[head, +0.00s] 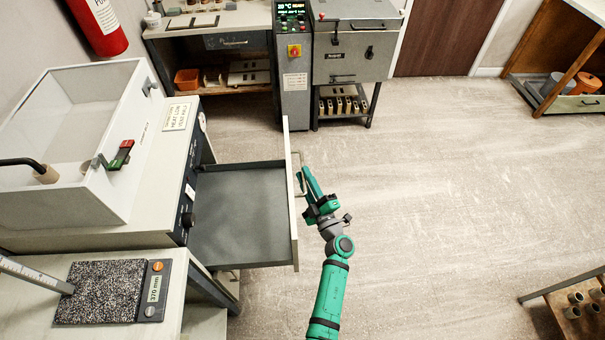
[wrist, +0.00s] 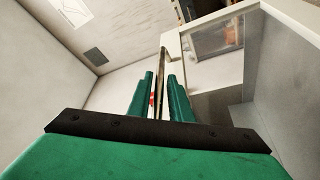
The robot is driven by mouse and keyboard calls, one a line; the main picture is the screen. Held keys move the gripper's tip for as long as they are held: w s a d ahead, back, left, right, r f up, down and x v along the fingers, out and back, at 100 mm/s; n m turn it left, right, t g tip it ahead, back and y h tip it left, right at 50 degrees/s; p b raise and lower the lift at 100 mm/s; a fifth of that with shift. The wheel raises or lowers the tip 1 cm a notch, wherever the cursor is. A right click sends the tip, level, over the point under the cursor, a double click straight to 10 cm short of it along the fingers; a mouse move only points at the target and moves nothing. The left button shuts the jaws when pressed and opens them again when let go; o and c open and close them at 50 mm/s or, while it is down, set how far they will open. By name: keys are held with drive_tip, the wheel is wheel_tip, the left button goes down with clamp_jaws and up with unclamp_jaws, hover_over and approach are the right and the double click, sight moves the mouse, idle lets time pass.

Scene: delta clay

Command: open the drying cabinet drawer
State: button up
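The drying cabinet (head: 150,180) stands at the left in the head view, a pale bench-height body with a dark control strip. Its drawer (head: 240,215) is pulled well out, grey inside and empty. The drawer's pale front panel (head: 291,215) faces right and carries a bar handle (head: 300,174). My gripper (head: 310,182) is at that handle, on the outer side of the front. In the wrist view my gripper's green fingers (wrist: 160,95) stand apart, with a thin tan edge between them. I cannot tell whether either finger touches the handle.
A white open-topped box (head: 70,130) sits on the cabinet. A bench with a speckled pad (head: 100,290) is at the near left. A grey machine (head: 355,45) stands at the back. The floor (head: 440,200) right of the drawer is clear; a rack (head: 575,305) is at the near right.

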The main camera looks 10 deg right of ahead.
drive_tip(key=v, duration=0.9)
drive_tip(key=shift+s+f, duration=0.1)
drive_tip(key=shift+s, duration=0.05)
